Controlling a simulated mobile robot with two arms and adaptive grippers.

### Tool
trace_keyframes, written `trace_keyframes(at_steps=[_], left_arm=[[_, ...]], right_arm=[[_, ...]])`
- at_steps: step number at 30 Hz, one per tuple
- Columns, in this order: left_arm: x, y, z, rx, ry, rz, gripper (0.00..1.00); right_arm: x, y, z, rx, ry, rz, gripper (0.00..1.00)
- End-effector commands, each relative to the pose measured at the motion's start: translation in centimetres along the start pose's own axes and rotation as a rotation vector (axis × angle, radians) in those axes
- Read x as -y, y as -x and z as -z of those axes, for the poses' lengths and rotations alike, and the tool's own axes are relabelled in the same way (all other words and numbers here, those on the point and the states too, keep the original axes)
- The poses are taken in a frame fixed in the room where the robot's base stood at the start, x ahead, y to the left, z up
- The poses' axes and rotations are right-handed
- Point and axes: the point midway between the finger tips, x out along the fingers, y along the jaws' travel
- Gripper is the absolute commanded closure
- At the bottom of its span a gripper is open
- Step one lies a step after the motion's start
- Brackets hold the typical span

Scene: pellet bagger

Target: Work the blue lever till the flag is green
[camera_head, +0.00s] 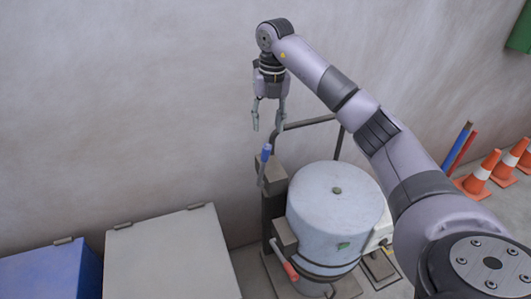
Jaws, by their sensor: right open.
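The blue lever (265,153) has a short blue grip and stands nearly upright on a dark post beside a pale drum-like body (335,205). My right gripper (267,124) points down with its fingers apart and empty. In the picture its fingertips are just above the blue grip, with a small gap between them. A small green patch (343,245) shows on the front of the pale body; I cannot tell whether it is the flag. My left gripper is not in view.
A red-handled lever (290,271) sticks out low on the machine. A dark bent bar (310,124) rises behind it. A grey-lidded box (170,255) and a blue box (45,274) stand at left. Orange cones (477,177) stand at right. The wall is close behind.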

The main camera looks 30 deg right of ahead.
Motion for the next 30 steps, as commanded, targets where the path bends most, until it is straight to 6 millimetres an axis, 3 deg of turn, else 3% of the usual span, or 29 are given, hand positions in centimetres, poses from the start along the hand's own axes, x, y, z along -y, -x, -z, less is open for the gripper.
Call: trace_keyframes(at_steps=[9,15,21,30], left_arm=[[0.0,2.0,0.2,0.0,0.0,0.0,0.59],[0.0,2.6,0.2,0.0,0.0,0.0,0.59],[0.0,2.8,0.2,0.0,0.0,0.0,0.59],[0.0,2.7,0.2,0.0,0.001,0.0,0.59]], right_arm=[[0.0,-6.7,0.1,-0.005,-0.001,0.001,0.59],[0.0,-9.7,0.0,-0.002,0.001,0.0,0.59],[0.0,-11.0,0.0,0.0,0.0,0.0,0.59],[0.0,-11.1,0.0,0.001,0.0,0.0,0.61]])
